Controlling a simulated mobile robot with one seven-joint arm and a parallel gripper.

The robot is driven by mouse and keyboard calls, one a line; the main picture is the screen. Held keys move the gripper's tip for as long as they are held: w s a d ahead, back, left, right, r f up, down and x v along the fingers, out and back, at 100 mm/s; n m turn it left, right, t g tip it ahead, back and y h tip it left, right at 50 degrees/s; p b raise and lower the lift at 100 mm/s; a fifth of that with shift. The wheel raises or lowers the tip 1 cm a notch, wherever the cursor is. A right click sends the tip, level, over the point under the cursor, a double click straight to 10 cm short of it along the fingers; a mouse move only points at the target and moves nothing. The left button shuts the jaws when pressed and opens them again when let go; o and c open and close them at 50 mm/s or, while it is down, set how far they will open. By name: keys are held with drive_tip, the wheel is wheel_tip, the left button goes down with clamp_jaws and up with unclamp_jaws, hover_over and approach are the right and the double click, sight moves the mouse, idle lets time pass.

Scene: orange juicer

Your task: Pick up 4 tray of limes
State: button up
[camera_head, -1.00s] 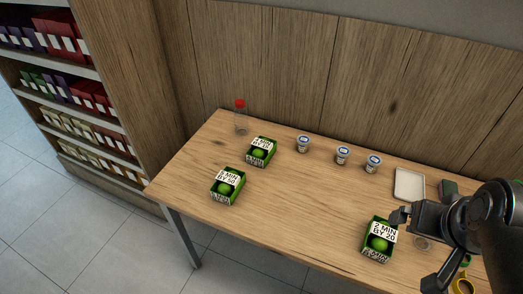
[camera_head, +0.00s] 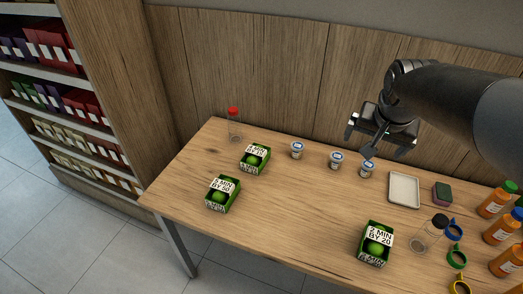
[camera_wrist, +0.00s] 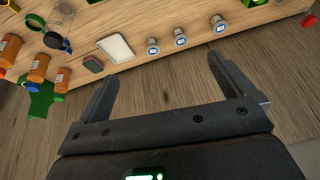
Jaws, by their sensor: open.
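Three green lime trays with white printed labels are on the wooden table in the head view. One lime tray (camera_head: 376,243) is at the front right, one lime tray (camera_head: 223,193) is at the front left, and one lime tray (camera_head: 255,158) is behind that one. My gripper (camera_head: 361,142) is open and empty, raised above the back of the table near the white cups. In the wrist view my gripper (camera_wrist: 168,85) has its fingers wide apart with nothing between them.
Several white cups (camera_head: 337,160) stand along the back. A white tray (camera_head: 404,189), a sponge (camera_head: 442,193), a clear bottle with black cap (camera_head: 429,235) and orange bottles (camera_head: 497,200) are at the right. A red-capped bottle (camera_head: 234,126) stands back left. The table's middle is clear.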

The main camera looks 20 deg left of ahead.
drive_tip(key=w+a+f, duration=0.4)
drive_tip(key=w+a, duration=0.3)
drive_tip(key=a, duration=0.1)
approach(254, 153)
drive_tip(key=shift+w+f+h, duration=0.2)
drive_tip(key=shift+w+f, duration=0.05)
drive_tip(key=shift+f, duration=0.3)
drive_tip(key=shift+w+f+h, duration=0.2)
drive_tip(key=shift+f, duration=0.4)
drive_tip(key=x, duration=0.4)
drive_tip(key=shift+w+a+f, duration=0.1)
drive_tip(key=shift+f, duration=0.3)
drive_tip(key=x, duration=0.5)
drive_tip(key=shift+w+a, duration=0.2)
drive_tip(key=shift+w, duration=0.05)
drive_tip(key=shift+w+f, duration=0.15)
drive_tip(key=shift+f, duration=0.2)
drive_tip(key=shift+f, duration=0.2)
drive_tip(key=shift+c, duration=0.4)
